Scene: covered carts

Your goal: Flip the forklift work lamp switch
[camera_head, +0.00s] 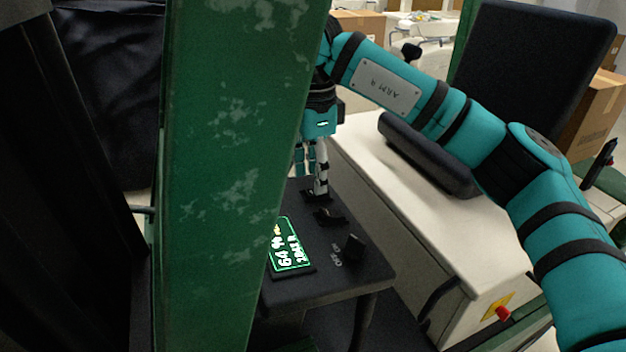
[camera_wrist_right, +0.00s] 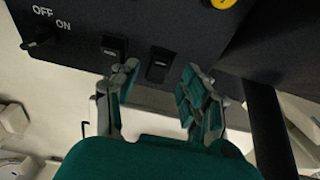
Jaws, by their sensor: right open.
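A black control panel (camera_head: 337,283) carries a lit green display (camera_head: 290,247) and small black controls. Two black rocker switches show in the right wrist view, one at the left (camera_wrist_right: 115,43) and one at the right (camera_wrist_right: 159,65). I cannot tell which works the lamp; no lamp label is readable. My right gripper (camera_head: 311,181) hangs fingers down at the panel's far end, beside the switches. In the wrist view its open fingers (camera_wrist_right: 157,80) are spread, with the right rocker between and beyond the tips. The left fingertip overlaps the left rocker's lower edge. My left gripper is out of view.
A black knob (camera_head: 354,246) marked OFF and ON sits on the near panel side. A yellow round part (camera_wrist_right: 222,4) is at the panel's top edge. A green post (camera_head: 235,150) blocks the left. A cream body (camera_head: 420,220) with a red button (camera_head: 503,313) stands at right.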

